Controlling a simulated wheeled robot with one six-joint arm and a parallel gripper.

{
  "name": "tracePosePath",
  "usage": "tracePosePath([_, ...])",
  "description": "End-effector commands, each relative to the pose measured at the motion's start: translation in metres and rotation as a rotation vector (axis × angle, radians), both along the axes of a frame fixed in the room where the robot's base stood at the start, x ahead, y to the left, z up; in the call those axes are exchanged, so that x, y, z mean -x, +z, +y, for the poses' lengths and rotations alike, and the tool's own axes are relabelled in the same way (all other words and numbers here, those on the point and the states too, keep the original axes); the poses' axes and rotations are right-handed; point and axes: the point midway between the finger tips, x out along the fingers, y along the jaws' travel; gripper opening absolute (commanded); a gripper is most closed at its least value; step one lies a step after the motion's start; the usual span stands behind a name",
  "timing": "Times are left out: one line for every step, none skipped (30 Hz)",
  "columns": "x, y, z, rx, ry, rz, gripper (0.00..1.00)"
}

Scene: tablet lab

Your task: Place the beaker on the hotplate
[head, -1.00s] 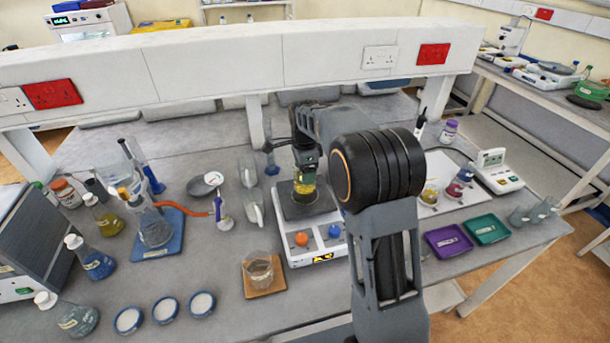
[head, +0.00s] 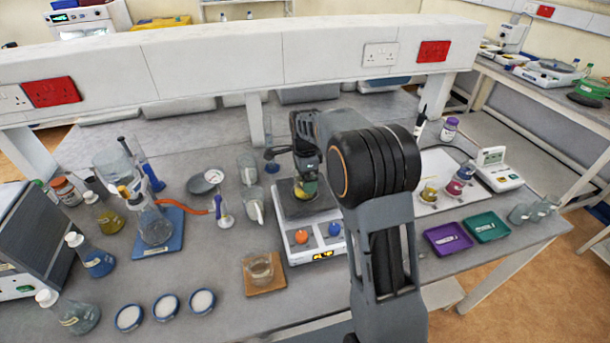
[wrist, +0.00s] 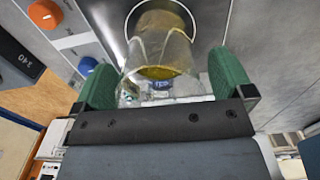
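A clear glass beaker with yellow contents (wrist: 162,45) is over the dark top of the hotplate (head: 323,225), inside the ring marked on it. It seems to stand on that surface. It also shows in the head view (head: 299,190), partly hidden by my gripper. My gripper (wrist: 164,75) has green fingers on both sides of the beaker. A thin gap shows between the glass and the right finger, so the gripper looks open around it. In the head view my gripper (head: 308,178) is low over the hotplate.
An orange knob (head: 301,236) and a blue knob (head: 334,229) are on the hotplate's front. Another beaker (head: 259,267) stands on a brown mat. Glass cylinders (head: 253,205) stand close left. Purple (head: 448,240) and green (head: 487,228) trays lie right.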

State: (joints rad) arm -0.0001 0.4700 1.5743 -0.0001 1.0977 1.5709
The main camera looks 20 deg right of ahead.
Motion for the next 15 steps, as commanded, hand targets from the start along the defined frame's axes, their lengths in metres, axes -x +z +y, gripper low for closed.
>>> tracePosePath([0.0,0.0,0.0,0.0,0.0,0.0,0.99])
tracePosePath([0.0,0.0,0.0,0.0,0.0,0.0,0.99])
tracePosePath([0.0,0.0,0.0,0.0,0.0,0.0,0.99])
tracePosePath([0.0,0.0,0.0,0.0,0.0,0.0,0.99])
tracePosePath([0.0,0.0,0.0,0.0,0.0,0.0,0.99])
tracePosePath([0.0,0.001,0.0,0.0,0.0,0.0,0.99])
tracePosePath([0.0,0.002,0.0,0.0,0.0,0.0,0.99])
tracePosePath([0.0,0.003,0.0,0.0,0.0,0.0,0.99])
tracePosePath([0.0,0.007,0.0,0.0,0.0,-0.001,0.99])
tracePosePath([0.0,0.008,0.0,0.0,0.0,-0.002,0.99])
tracePosePath([-0.001,0.011,0.0,0.0,0.0,-0.002,0.99])
tracePosePath([-0.001,0.016,0.0,0.0,0.0,-0.004,0.99])
tracePosePath([-0.001,0.021,0.0,0.0,0.0,-0.004,0.99])
tracePosePath([-0.001,0.027,0.0,0.0,0.0,-0.005,0.99])
tracePosePath([-0.001,0.034,0.0,0.0,0.0,-0.005,0.99])
